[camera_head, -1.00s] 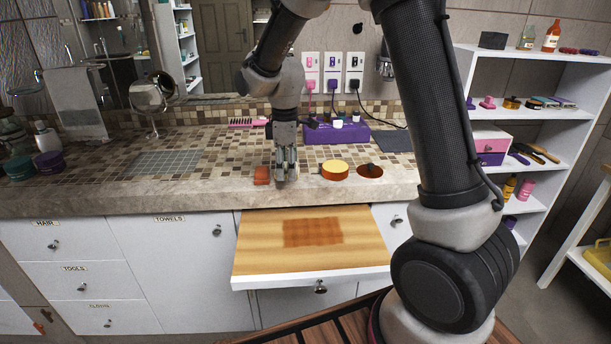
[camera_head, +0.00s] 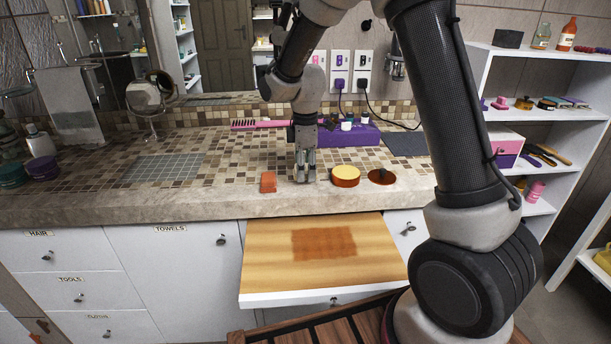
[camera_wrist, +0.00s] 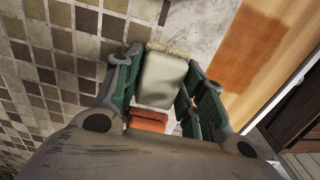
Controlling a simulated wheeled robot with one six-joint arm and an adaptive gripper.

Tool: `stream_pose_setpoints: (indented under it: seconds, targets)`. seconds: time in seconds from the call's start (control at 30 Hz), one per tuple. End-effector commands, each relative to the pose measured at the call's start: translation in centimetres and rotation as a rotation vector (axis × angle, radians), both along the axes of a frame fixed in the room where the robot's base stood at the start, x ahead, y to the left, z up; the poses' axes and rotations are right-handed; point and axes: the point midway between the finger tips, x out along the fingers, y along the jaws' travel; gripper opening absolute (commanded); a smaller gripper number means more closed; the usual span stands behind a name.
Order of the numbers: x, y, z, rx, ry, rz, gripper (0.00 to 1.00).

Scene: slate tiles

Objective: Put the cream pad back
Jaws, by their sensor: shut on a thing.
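The cream pad (camera_wrist: 163,80) is between the two fingers of my gripper (camera_wrist: 165,76) in the wrist view, and the fingers are shut on it. In the head view my gripper (camera_head: 305,176) points down near the counter's front edge; the pad is hard to make out there. I cannot tell whether the pad touches the counter. An orange-red block (camera_head: 268,182) lies just left of my gripper; it also shows beside the pad in the wrist view (camera_wrist: 148,121).
A round yellow-topped item (camera_head: 346,174) and a dark-topped round item (camera_head: 381,177) lie right of my gripper. A wooden pull-out board (camera_head: 270,270) with a reddish-brown patch juts out below. A purple box (camera_head: 345,136) stands behind. The grey grid patch (camera_head: 165,167) at left is bare.

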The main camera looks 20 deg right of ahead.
Motion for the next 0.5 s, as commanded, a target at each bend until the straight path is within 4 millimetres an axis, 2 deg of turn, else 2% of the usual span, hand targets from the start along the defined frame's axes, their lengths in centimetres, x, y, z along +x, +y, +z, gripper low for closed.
stream_pose_setpoints:
  seconds: [0.13, 0.5]
  targets:
    - [0.0, 0.0, -2.2, -0.001, 0.002, 0.0, 0.1]
    - [0.0, 0.0, -2.6, 0.0, 0.001, 0.0, 0.1]
